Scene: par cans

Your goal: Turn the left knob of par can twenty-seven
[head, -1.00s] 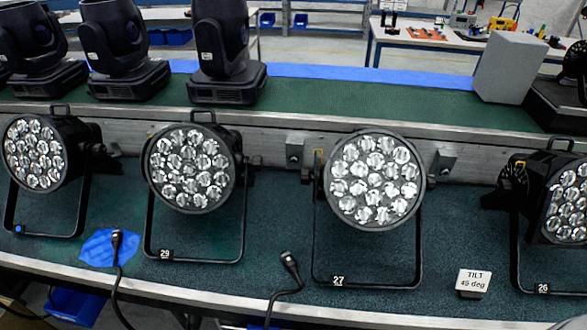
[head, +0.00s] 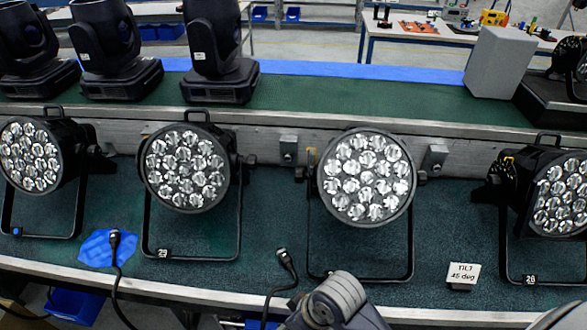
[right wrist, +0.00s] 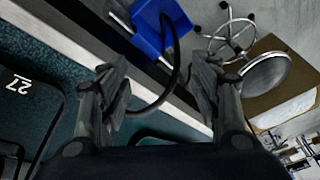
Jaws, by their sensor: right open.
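Par can twenty-seven (head: 366,176) stands on the dark green bench in the head view, its round lens face toward me, held in a black yoke. Its left knob (head: 300,174) shows as a small dark shape at the left yoke pivot. In the right wrist view the 27 label (right wrist: 18,84) appears upside down on part of the yoke at the left edge. My right gripper (right wrist: 162,92) is open with nothing between its fingers, beyond the bench's front edge in that view. A grey part of my arm shows low in the head view, in front of the can's base. My left gripper is not in view.
Par can 29 (head: 187,168) is to the left and par can 26 (head: 556,195) to the right. A black cable (head: 287,262) rises beside can twenty-seven's yoke. A blue bin (right wrist: 160,25) is below the bench.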

